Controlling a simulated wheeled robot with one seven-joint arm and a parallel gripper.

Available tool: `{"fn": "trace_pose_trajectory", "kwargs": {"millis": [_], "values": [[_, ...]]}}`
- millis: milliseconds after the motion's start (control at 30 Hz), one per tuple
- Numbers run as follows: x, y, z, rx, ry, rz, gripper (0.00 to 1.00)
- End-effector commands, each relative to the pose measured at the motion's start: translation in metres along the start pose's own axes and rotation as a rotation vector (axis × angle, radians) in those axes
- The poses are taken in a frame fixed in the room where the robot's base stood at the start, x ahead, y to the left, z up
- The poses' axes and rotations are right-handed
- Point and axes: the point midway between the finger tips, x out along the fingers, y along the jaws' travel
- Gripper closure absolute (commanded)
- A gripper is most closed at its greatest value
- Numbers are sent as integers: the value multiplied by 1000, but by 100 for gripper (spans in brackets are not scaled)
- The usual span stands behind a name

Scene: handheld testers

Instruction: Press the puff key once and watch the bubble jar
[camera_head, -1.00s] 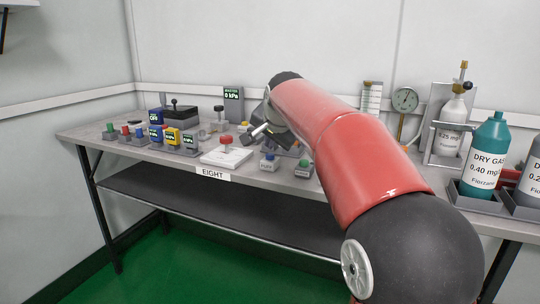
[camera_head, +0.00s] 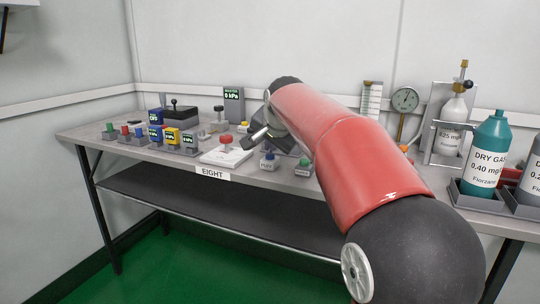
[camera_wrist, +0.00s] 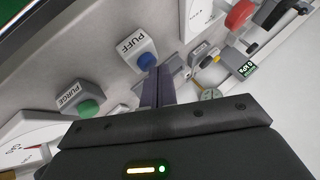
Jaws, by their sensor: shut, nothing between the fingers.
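The puff key (camera_head: 267,163) is a grey block with a blue button on the bench, near its front edge. In the wrist view the PUFF key (camera_wrist: 133,46) is above my gripper (camera_wrist: 157,72), its blue button close to the fingertips in the picture. My gripper is shut and empty. In the head view my gripper (camera_head: 258,134) appears above the bench, behind and left of the key; I cannot tell whether anything touches. I cannot surely pick out the bubble jar; part of the bench behind is hidden by my arm.
The PURGE key (camera_wrist: 84,105) with a green button is beside the puff key. A white box with a red knob (camera_head: 226,139) stands left of it. Several small testers (camera_head: 172,136) are farther left. A teal gas bottle (camera_head: 487,155) stands at the right.

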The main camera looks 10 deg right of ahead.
Motion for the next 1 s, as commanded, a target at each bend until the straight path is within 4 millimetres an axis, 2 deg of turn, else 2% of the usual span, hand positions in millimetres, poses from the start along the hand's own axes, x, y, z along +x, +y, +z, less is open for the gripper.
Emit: {"fn": "trace_pose_trajectory", "kwargs": {"millis": [667, 1000], "values": [[4, 3, 3, 0, -2, 1, 100], [-7, -5, -5, 0, -1, 1, 100]]}}
